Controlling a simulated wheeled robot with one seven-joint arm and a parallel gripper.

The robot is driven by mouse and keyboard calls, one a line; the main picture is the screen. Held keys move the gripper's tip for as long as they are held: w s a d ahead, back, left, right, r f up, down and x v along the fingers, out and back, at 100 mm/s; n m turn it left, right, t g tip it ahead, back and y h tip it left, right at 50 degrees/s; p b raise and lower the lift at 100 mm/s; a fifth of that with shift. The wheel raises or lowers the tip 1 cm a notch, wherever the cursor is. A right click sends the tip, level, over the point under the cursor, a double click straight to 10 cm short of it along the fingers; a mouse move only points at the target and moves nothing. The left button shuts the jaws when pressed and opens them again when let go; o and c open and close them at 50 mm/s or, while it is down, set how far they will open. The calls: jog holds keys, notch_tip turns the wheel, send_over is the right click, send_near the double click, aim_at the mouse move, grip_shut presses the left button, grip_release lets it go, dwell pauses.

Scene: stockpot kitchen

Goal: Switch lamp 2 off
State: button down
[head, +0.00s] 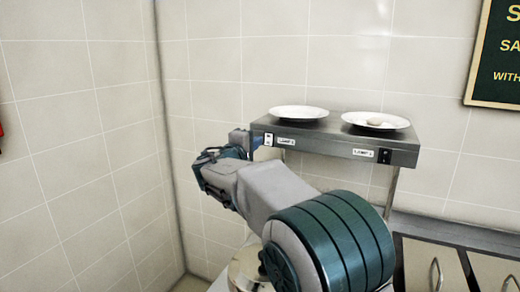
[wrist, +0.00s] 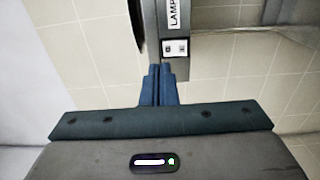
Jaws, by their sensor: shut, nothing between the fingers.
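A steel shelf unit (head: 330,144) carries two labelled switches on its front edge. The left switch (head: 268,139) has a pale face and sits beside a white label (head: 286,142). The right switch (head: 385,156) is dark, beside its own label (head: 363,153). The label numbers are too small to read for certain. My gripper (head: 246,139) is at the shelf's left end, close to the left switch. In the wrist view my gripper (wrist: 159,68) is shut and empty, its tips just below the pale switch (wrist: 175,48). The label (wrist: 174,14) there reads "LAMP", its number cut off. Contact cannot be told.
Two white plates stand on the shelf, one left (head: 299,113) and one right (head: 376,121) with a pale round item on it. Tiled walls meet in a corner behind my gripper. Drawer fronts (head: 435,270) are at lower right. A dark sign (head: 497,55) hangs at upper right.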

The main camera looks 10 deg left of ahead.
jog(key=b+v, duration=0.1)
jog(key=v, duration=0.5)
jog(key=shift+a+r, duration=0.25)
jog(key=shift+a, duration=0.05)
jog(key=shift+s, duration=0.15)
jog(key=s+d+f+m+g, duration=0.2)
jog(key=s+d+f+g, duration=0.15)
jog(key=d, duration=0.45)
jog(key=s+d+f+m+g, duration=0.2)
jog(key=s+d+f+g, duration=0.15)
jog(key=d, duration=0.35)
jog(key=s+d+f+m+g, duration=0.2)
jog(key=s+d+f, duration=0.25)
jog(key=d, duration=0.35)
jog(key=s+d+f+m+g+y, duration=0.2)
jog(key=s+f, duration=0.4)
jog(key=s, duration=0.4)
jog(key=s+d+f+m+g+y, duration=0.2)
jog(key=s+f+m, duration=0.4)
jog(key=s, duration=0.5)
jog(key=shift+s+f+g+y, duration=0.25)
jog(key=shift+f+g+y, duration=0.25)
jog(key=shift+f+y, duration=0.5)
